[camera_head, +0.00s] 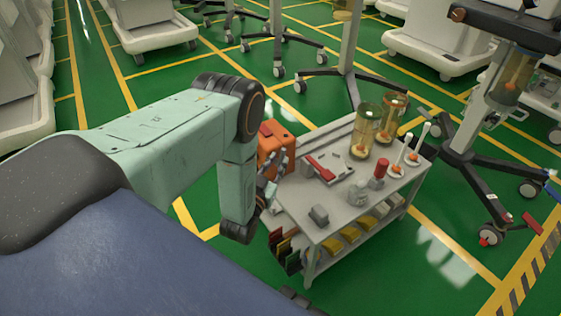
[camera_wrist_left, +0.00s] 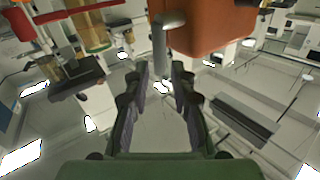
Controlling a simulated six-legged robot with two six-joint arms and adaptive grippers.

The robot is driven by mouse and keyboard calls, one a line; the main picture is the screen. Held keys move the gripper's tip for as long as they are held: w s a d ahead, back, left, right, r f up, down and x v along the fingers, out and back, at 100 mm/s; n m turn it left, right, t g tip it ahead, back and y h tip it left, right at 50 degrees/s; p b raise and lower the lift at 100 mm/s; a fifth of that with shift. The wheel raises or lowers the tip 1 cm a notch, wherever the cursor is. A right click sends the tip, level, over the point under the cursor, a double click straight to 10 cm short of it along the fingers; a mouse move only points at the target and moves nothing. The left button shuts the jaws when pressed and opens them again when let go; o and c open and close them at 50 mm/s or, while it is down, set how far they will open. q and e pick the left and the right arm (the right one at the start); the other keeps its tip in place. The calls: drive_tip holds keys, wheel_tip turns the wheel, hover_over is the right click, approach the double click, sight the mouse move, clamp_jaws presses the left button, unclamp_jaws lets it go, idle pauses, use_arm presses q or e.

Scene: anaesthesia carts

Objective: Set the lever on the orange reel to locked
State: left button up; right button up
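The orange reel (camera_head: 268,150) is at the left end of the grey cart, partly hidden by my left arm. In the left wrist view the orange reel (camera_wrist_left: 208,30) fills the top centre, with a grey bent lever (camera_wrist_left: 166,32) at its left edge. My left gripper (camera_head: 281,163) is right against the reel's side in the head view. In the wrist view my left gripper (camera_wrist_left: 161,75) is open, its two fingers apart, with the lever's end in line with the gap. I cannot tell whether they touch. My right gripper is not in view.
The cart top (camera_head: 338,205) holds a red-and-white tool (camera_head: 322,170), amber cylinders (camera_head: 366,131), a red-topped bottle (camera_head: 378,172) and a grey block (camera_head: 319,215). Wheeled stands (camera_head: 345,65) stand behind and to the right. Green floor is free in front of the cart.

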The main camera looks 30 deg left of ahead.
use_arm(q)
drive_tip(key=shift+w+a+b, duration=0.2)
drive_tip(key=shift+w+b, duration=0.1)
drive_tip(key=shift+w, duration=0.9)
clamp_jaws()
